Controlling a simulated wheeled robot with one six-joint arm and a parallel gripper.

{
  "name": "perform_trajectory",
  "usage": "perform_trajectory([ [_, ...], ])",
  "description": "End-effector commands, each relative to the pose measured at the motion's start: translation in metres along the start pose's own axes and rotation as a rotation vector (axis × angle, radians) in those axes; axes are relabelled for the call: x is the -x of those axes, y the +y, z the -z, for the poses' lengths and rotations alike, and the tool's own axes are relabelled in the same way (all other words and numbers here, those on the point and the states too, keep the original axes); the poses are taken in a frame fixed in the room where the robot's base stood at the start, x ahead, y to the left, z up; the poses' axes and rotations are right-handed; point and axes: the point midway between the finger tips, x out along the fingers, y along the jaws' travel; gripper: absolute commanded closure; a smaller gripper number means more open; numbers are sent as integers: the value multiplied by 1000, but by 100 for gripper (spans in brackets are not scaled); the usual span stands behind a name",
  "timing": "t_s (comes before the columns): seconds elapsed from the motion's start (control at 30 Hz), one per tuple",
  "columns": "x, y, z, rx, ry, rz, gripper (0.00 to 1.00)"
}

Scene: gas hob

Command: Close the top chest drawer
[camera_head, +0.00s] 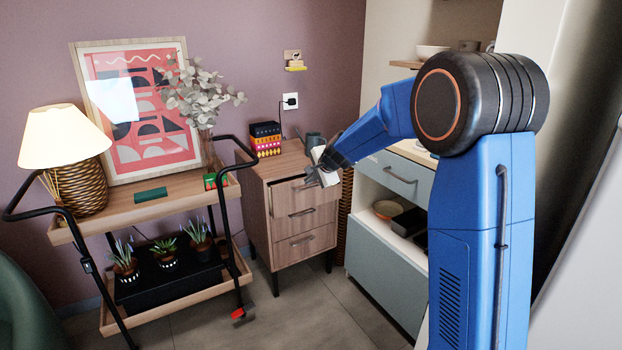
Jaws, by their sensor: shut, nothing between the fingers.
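The wooden chest (257,215) stands against the back wall, with several dark legs and three drawers. Its top drawer (285,201) appears to stick out a little, with a dark gap along its upper edge. My gripper (310,182) is shut and empty at the upper front of the top drawer, near its right part. It covers part of the drawer front and the handle there. I cannot tell whether the fingertips touch the drawer. The middle drawer (286,222) and bottom drawer (290,250) look flush.
A wooden trolley (140,208) with a lamp (62,140), a picture (140,110) and plants is at left. A grey-blue cabinet (385,276) is close at right. Tiled floor lies free in front.

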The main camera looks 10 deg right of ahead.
Motion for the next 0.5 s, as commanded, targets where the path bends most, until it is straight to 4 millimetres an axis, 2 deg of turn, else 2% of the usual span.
perform_trajectory([
  [0.03, -10, 1, 0, -1, -1, -2, 100],
  [0.2, -38, 0, -1, 0, -1, -1, 100],
  [0.47, -74, 0, 0, 0, 0, 0, 100],
  [0.5, -77, -6, 0, 0, 0, 1, 100],
])
